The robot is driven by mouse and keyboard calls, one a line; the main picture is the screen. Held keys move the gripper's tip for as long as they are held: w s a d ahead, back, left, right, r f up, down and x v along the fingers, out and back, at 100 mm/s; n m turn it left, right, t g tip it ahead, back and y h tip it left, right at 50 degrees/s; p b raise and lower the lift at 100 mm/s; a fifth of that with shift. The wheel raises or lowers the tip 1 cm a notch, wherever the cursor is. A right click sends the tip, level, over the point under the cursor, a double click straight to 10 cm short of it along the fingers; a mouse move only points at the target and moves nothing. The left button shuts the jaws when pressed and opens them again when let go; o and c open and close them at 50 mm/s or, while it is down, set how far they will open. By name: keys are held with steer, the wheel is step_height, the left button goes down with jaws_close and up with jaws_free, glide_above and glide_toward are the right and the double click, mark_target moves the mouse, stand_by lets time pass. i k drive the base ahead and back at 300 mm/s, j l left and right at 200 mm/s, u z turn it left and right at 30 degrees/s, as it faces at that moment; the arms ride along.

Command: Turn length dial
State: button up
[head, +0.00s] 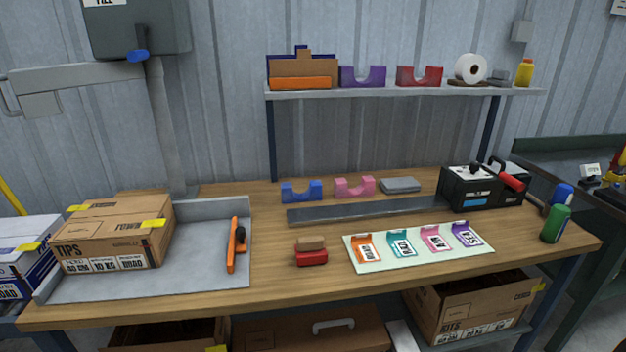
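No dial marked for length can be read in the head view. A black machine (467,194) with a light top panel, a dark handle and a blue label stands at the right rear of the workbench. Small dark details show on its top panel, too small to tell whether one is a dial. A long orange tool (233,250) with a round black knob (240,233) lies in the grey tray (205,280) at the left. My gripper is not in view, and nothing is seen touching the machine or the tool.
A carton (120,232) stands on the tray's left. A pale mat (375,262) with several coloured cards lies front right. Red block (311,258), blue cradle (301,191), pink cradle (354,187) and green can (556,223) stand on the wooden bench (290,295). A shelf (400,93) overhangs the back.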

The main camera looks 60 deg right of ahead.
mark_target(475, 166)
steer(key=z, duration=2.3)
